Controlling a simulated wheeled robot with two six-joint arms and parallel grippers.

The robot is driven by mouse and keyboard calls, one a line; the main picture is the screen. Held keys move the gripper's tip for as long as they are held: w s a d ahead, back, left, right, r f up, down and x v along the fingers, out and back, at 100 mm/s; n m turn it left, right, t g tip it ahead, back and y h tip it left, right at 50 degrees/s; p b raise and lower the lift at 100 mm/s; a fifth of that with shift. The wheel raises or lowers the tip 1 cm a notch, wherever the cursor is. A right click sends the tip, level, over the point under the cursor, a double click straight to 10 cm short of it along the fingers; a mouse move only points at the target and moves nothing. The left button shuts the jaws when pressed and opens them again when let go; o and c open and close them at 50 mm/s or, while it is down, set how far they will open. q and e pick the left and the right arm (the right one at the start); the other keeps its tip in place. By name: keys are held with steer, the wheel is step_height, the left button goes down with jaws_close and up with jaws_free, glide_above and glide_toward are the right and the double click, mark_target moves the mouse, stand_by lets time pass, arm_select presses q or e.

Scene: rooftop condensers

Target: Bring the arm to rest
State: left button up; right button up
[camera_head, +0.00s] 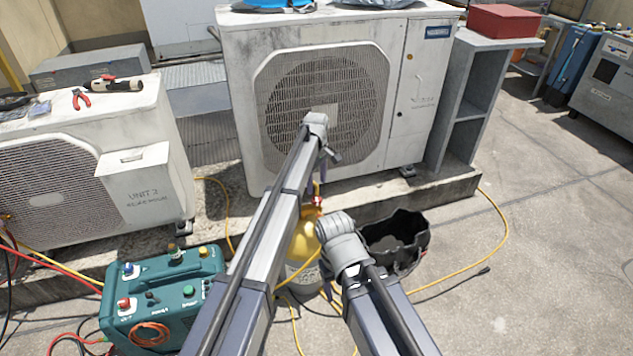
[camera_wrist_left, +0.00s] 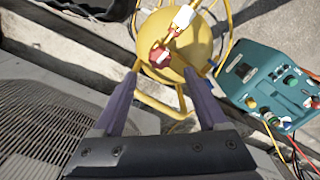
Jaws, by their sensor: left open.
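My left arm reaches forward up the middle of the head view, with its wrist in front of the large condenser unit (camera_head: 245,75). My left gripper (camera_head: 322,172) points down there, partly hidden by the arm. In the left wrist view, its two purple fingers (camera_wrist_left: 163,75) stand apart with nothing held between them. Beyond the fingertips is a yellow cylinder (camera_wrist_left: 185,62) with a red and white valve; it also shows in the head view (camera_head: 303,243), partly behind my arm.
A green recovery machine (camera_head: 165,295) stands on the ground at the left, near my left arm. A black open bucket (camera_head: 410,262) is right of my right arm. Yellow hoses (camera_head: 505,225) lie on the concrete. A smaller condenser (camera_head: 145,215) is at left. Open floor lies at right.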

arm_select(q)
steer(key=shift+r, duration=0.6)
arm_select(e)
steer(key=shift+r, duration=0.55)
arm_select(q)
steer(key=shift+f, duration=0.1)
steer(key=s+a+m, duration=0.3)
steer(key=s+a, duration=0.3)
steer(key=s, duration=0.5)
steer(key=s+a+m, duration=0.4)
steer(key=s+a, duration=0.1)
steer(key=s, duration=0.7)
steer(key=s+a+m, duration=0.3)
steer(key=s+a, duration=0.3)
steer(key=s, duration=0.5)
steer(key=s+d+r+m+y+p, duration=0.1)
steer(key=s+d+m, duration=0.45)
steer(key=d, duration=0.55)
step_height(320, 180, up, 29)
steer(key=n+p, duration=0.1)
steer(key=p, duration=2.8)
steer(key=shift+s+a, duration=0.15)
arm_select(e)
step_height(320, 180, up, 30)
steer(key=shift+f, duration=0.15)
steer(key=shift+a, duration=0.1)
